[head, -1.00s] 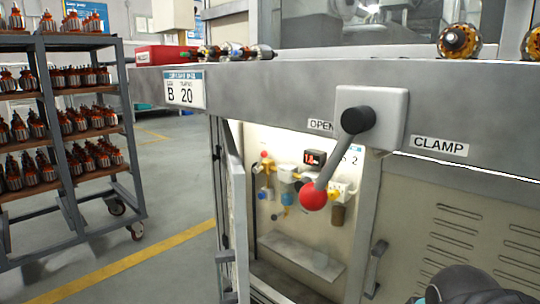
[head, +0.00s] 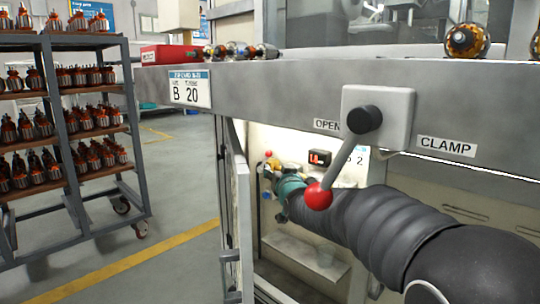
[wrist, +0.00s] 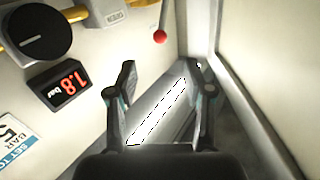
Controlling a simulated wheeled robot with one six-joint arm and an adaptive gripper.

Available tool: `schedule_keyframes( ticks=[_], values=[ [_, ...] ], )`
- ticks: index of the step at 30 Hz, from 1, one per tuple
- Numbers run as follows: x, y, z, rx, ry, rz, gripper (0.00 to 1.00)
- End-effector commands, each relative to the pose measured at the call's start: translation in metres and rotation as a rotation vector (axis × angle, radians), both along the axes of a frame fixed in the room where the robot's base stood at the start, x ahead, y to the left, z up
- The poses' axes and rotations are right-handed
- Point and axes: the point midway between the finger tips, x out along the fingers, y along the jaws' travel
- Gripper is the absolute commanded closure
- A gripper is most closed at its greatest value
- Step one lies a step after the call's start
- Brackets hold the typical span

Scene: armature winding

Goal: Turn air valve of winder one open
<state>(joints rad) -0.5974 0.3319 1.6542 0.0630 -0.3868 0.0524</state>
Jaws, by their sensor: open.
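My arm reaches into the open cabinet under the bench in the head view. My gripper there is mostly hidden by the arm. In the wrist view my gripper (wrist: 160,64) is open, with nothing between its fingers. A black round knob (wrist: 35,32) with a white line sits on a brass pipe at the upper left of that view, left of the fingers and apart from them. A small red ball (wrist: 160,36) on a thin rod shows beyond the fingertips. I cannot tell which part is the air valve.
A red-digit display (wrist: 68,85) and a white label (wrist: 18,135) are on the panel; the display also shows in the head view (head: 319,158). The cabinet door (head: 239,220) stands open. A red-ball clamp lever (head: 319,196) hangs before my arm. A rack (head: 68,165) stands left.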

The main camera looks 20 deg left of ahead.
Motion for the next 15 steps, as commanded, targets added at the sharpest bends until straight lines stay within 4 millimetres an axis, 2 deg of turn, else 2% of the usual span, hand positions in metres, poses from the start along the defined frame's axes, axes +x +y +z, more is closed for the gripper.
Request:
schedule_keyframes(
  ticks=[3,7,15],
  values=[
    [0.003,0.001,0.008,0.019,-0.024,-0.001,0.49],
    [0.013,0.007,0.008,0.021,-0.025,-0.003,0.49],
    [0.049,0.030,0.007,0.020,-0.024,-0.003,0.49]
  ],
)
